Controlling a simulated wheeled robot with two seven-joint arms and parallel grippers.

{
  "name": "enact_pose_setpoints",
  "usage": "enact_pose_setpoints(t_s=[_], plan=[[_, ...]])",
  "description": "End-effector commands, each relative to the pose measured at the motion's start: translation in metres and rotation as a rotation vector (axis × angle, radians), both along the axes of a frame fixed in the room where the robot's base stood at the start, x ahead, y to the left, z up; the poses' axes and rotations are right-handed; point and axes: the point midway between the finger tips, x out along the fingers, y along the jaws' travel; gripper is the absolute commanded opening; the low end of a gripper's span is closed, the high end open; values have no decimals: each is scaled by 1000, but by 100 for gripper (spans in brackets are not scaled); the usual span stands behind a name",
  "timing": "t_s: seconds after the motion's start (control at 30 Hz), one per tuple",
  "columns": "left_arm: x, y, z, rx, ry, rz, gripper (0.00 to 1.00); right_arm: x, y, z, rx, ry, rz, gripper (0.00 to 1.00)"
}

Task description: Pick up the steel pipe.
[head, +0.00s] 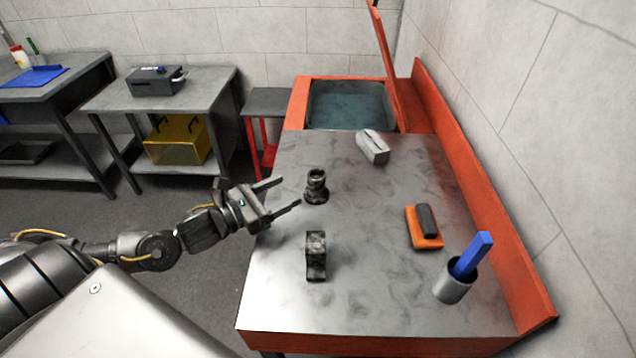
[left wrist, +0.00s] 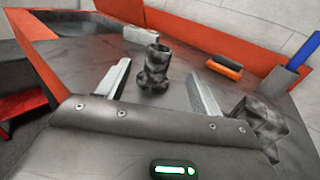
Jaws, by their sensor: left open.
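The dark, worn steel pipe piece (head: 316,188) stands upright on the grey metal bench top, left of its middle. It has a wider foot and a collar at its top. In the left wrist view the pipe (left wrist: 155,68) shows between and beyond the two fingers. My left gripper (head: 288,195) is open and empty, just left of the pipe, with its fingers pointing towards it. I see no contact between them. My right gripper is in neither view.
A second dark metal part (head: 316,257) stands nearer on the bench. To the right are an orange-and-black block (head: 424,227) and a cup (head: 452,289) holding a blue-handled tool (head: 472,254). A pale grey block (head: 372,147) lies behind, near an open orange basin (head: 349,106).

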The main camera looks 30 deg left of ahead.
Motion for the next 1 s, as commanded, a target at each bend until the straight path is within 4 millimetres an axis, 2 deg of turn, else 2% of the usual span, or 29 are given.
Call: enact_pose_setpoints(t_s=[0.1, 0.23, 0.43, 0.57, 0.77, 1.0], plan=[[17, -8, 4, -4, -5, 2, 66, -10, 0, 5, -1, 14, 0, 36], [32, -15, 4, -2, -4, 3, 66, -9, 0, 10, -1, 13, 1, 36], [41, -21, 1, 0, -1, 1, 66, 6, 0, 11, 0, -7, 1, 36], [44, -22, 2, -1, 0, 1, 66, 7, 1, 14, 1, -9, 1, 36], [69, -35, 7, -3, -4, 2, 66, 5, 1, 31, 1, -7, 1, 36], [88, -44, 2, 0, -1, 1, 66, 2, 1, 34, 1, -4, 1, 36]])
